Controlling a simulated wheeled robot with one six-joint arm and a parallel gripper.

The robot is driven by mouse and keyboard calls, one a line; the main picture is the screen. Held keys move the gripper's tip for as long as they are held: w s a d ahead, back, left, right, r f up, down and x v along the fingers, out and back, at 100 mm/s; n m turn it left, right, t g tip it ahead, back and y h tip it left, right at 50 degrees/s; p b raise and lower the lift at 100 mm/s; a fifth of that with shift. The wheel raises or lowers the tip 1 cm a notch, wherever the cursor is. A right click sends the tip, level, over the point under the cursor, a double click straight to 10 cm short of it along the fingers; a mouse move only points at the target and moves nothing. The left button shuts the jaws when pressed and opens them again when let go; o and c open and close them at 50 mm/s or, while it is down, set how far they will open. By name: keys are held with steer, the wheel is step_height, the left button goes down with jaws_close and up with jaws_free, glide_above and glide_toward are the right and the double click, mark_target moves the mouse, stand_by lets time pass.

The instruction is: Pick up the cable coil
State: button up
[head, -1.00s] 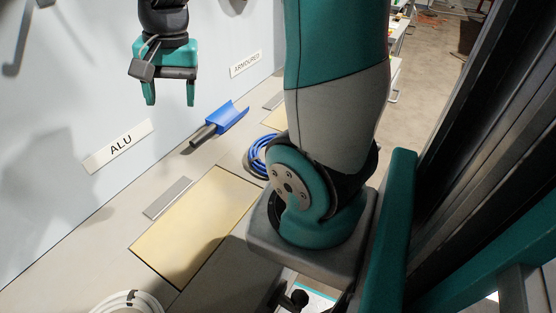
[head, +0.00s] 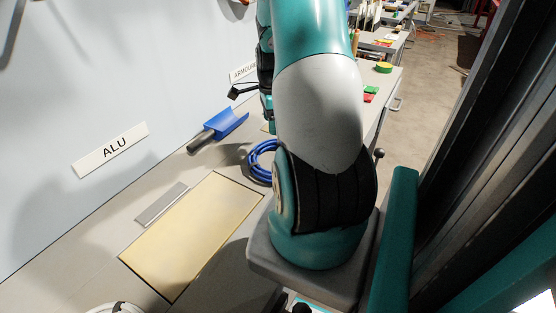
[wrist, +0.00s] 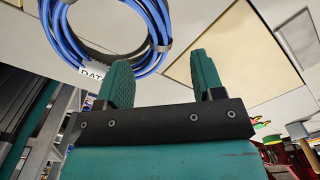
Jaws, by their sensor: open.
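The blue cable coil (head: 252,163) lies on the bench, its right part hidden behind my arm in the head view. In the wrist view the coil (wrist: 59,38) shows at the top left, cut by the frame edge, with a dark tie and a white label reading "DAT", the rest hidden. My gripper (wrist: 164,78) is open with nothing between its fingers. It is apart from the coil, which shows beyond the left finger. In the head view my gripper (head: 267,104) is mostly hidden behind my arm.
A blue scoop (head: 222,128) with a dark handle lies near the wall. A yellowish panel (head: 195,235) is set in the bench below the ALU sign (head: 112,149). A white coil (head: 112,308) is cut off at the bottom.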

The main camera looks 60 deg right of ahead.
steer(key=shift+w+f, duration=0.15)
steer(key=shift+f, duration=3.4)
steer(key=c, duration=1.1)
steer(key=shift+r, duration=0.1)
step_height(320, 180, up, 20)
steer(key=shift+f+p, duration=0.1)
steer(key=shift+p, duration=0.45)
